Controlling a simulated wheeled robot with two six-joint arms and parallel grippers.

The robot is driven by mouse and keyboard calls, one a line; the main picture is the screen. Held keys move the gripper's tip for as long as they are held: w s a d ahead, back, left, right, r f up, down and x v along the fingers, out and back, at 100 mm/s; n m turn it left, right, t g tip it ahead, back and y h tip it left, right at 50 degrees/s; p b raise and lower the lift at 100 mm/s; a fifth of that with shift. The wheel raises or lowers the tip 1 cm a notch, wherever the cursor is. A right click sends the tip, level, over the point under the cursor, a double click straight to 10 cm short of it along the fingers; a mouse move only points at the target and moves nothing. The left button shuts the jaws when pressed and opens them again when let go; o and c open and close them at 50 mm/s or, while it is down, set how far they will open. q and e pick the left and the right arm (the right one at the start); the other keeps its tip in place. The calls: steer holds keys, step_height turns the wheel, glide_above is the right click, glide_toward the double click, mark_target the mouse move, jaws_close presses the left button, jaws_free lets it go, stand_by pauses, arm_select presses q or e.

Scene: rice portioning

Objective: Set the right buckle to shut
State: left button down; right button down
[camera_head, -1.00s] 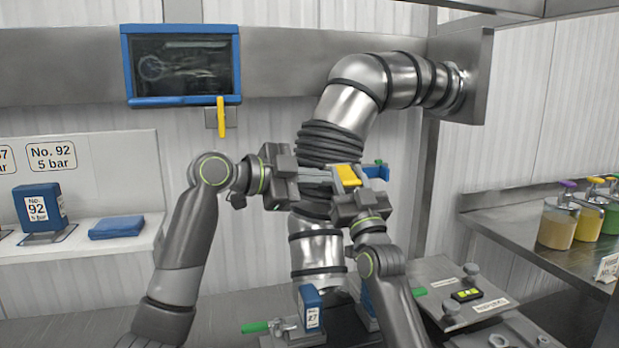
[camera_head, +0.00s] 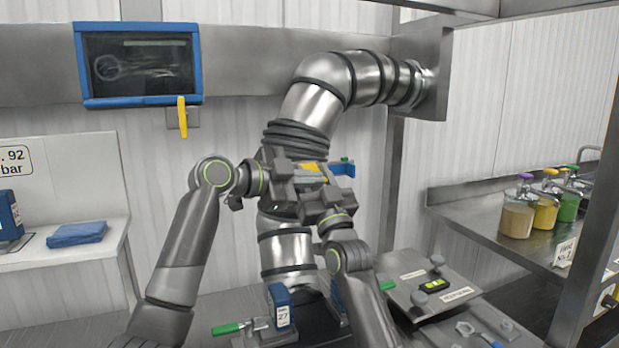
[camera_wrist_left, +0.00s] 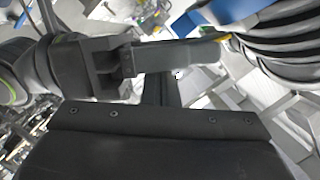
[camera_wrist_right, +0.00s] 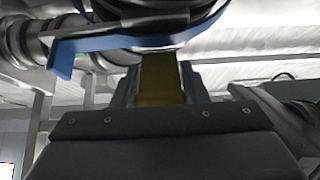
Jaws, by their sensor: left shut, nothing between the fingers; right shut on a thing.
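The right buckle sits on the right side of the steel pipe (camera_head: 287,250), just below its black ribbed sleeve. Its yellow lever (camera_head: 313,168) and blue part (camera_head: 343,168) show in the head view, partly hidden by my grippers. My right gripper (camera_head: 316,178) is shut on the yellow lever, which also shows between its fingers in the right wrist view (camera_wrist_right: 160,78). The blue part crosses above the fingers there (camera_wrist_right: 66,55). My left gripper (camera_wrist_left: 160,88) is shut and empty, close beside the right gripper in front of the pipe. Whether the buckle is fully closed cannot be told.
A blue-framed screen (camera_head: 138,64) with a yellow handle (camera_head: 182,115) hangs at the upper left. A blue No. 27 block (camera_head: 281,307) and green-handled clamp (camera_head: 232,328) stand below. Sauce jars (camera_head: 517,218) stand on the right counter.

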arm_select(q)
steer(key=shift+w+a+f, duration=0.15)
steer(key=shift+w+f, duration=0.05)
steer(key=shift+f, duration=0.25)
arm_select(e)
steer(key=shift+s, duration=0.1)
steer(key=c, duration=1.1)
jaws_free()
steer(key=shift+o, duration=1.3)
steer(key=shift+r, duration=0.1)
arm_select(q)
steer(key=shift+w+f, duration=0.1)
steer(key=shift+w, duration=0.05)
arm_select(e)
steer(key=shift+r, duration=0.1)
